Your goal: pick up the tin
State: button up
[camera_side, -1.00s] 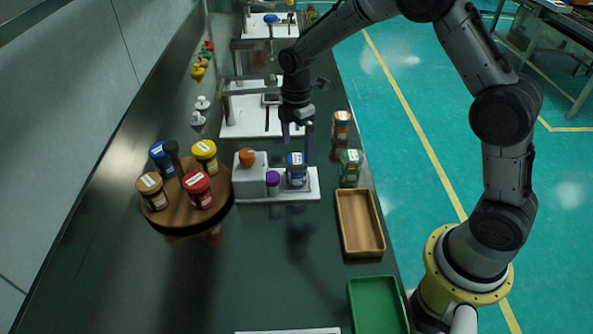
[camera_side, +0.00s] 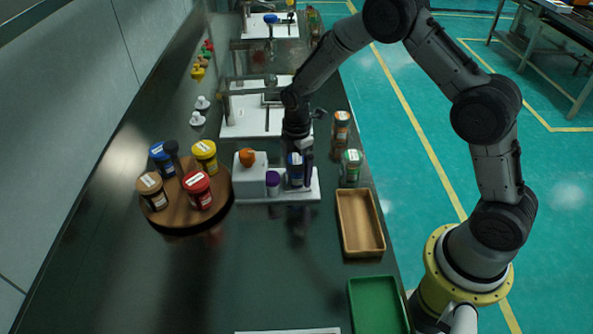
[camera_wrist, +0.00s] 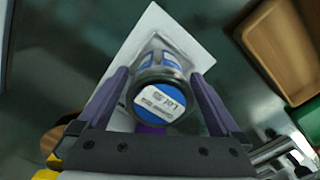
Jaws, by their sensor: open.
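The tin (camera_side: 295,171) is a small dark jar with a blue band and a blue lid with a white label, upright on the white base (camera_side: 250,197). In the wrist view the tin (camera_wrist: 158,90) is seen from above at a slant. My gripper (camera_side: 299,160) is open and lowered over the tin in the side view. In the wrist view my gripper (camera_wrist: 160,92) has one purple-grey finger on each side of the tin, with gaps visible. The far lower part of the tin is hidden.
A white block with an orange knob (camera_side: 247,158) and a purple-capped jar (camera_side: 273,183) stand left of the tin. A green-lidded jar (camera_side: 350,167) and a wooden tray (camera_side: 345,220) are to the right. A round wooden stand (camera_side: 222,188) holds several jars.

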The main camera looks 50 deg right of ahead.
jog(key=c, duration=1.4)
jog(key=shift+c, duration=0.9)
jog(key=shift+r, duration=0.15)
